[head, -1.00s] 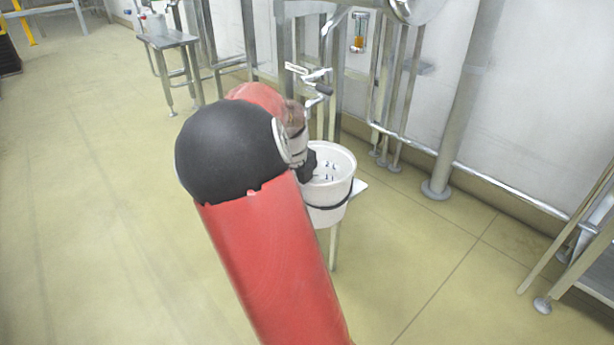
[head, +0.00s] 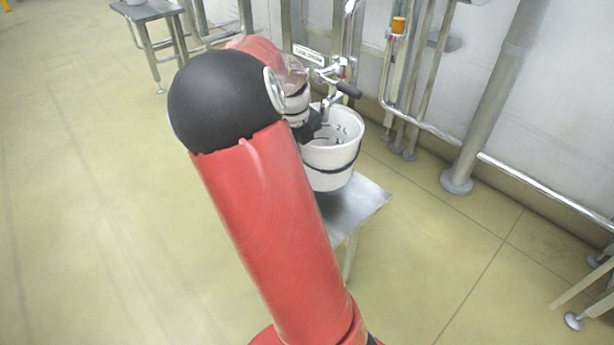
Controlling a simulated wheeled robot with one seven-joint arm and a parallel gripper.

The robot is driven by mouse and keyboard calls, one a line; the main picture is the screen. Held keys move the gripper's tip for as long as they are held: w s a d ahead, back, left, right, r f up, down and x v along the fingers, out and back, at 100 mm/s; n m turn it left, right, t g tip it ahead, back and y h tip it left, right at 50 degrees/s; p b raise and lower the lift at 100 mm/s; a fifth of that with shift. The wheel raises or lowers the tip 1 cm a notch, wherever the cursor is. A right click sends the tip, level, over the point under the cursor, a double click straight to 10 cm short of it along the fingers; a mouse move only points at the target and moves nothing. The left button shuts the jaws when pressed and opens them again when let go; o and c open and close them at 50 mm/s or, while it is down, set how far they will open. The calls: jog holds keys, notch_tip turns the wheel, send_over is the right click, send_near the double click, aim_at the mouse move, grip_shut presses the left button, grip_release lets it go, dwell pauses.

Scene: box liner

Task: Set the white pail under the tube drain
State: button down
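The white pail (head: 332,164), with a dark band and markings inside, is upright at the far end of a small steel table (head: 352,205). I cannot tell whether its base touches the table. My gripper (head: 311,128) is at the pail's left rim and appears shut on it; its fingertips are mostly hidden. The tube drain, a metal valve (head: 331,74) with a black handle, is just above and behind the pail, beside a small label (head: 308,55). The pail's opening is below the valve, but I cannot tell whether the outlet is over it.
Vertical pipes (head: 490,100) and a low rail (head: 530,182) run along the white wall at right. Another steel stool (head: 148,12) stands at the back left. My red arm hides part of the table. The floor at left is clear.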

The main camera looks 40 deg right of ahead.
notch_tip(320, 180, down, 8)
jog(key=b, duration=0.1)
jog(key=shift+s, duration=0.1)
jog(key=shift+f, duration=0.2)
jog(key=c, duration=1.6)
grip_release()
